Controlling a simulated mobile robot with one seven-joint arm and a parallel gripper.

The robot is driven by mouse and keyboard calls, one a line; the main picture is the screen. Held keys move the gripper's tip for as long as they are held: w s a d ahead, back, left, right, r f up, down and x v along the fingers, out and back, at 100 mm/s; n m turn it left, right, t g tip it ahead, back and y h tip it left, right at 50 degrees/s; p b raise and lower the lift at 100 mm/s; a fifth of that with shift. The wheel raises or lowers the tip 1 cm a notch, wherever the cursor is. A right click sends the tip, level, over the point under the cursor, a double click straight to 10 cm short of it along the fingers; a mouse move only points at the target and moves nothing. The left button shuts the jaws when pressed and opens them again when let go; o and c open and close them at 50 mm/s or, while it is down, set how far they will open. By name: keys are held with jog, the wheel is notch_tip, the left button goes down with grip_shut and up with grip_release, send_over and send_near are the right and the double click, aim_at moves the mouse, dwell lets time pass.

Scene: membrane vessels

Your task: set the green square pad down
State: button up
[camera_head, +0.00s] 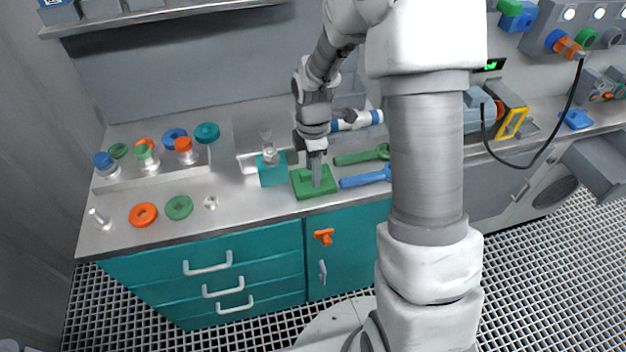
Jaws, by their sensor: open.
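The green square pad (302,190) lies on the steel counter near its front edge, just right of a teal block. My gripper (316,182) points down right over the pad, with its fingers at the pad's raised middle part. The jaws are open. The fingers hide part of the pad's middle, and I cannot tell whether they touch it.
The teal block (272,174) stands close left of the pad. A green wrench-like tool (358,157) and a blue one (364,180) lie to the right. An orange ring (143,214) and a green ring (179,207) lie on the left. The front counter between is mostly clear.

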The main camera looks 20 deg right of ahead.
jog(key=shift+c, duration=0.2)
grip_shut()
jog(key=shift+r, duration=0.1)
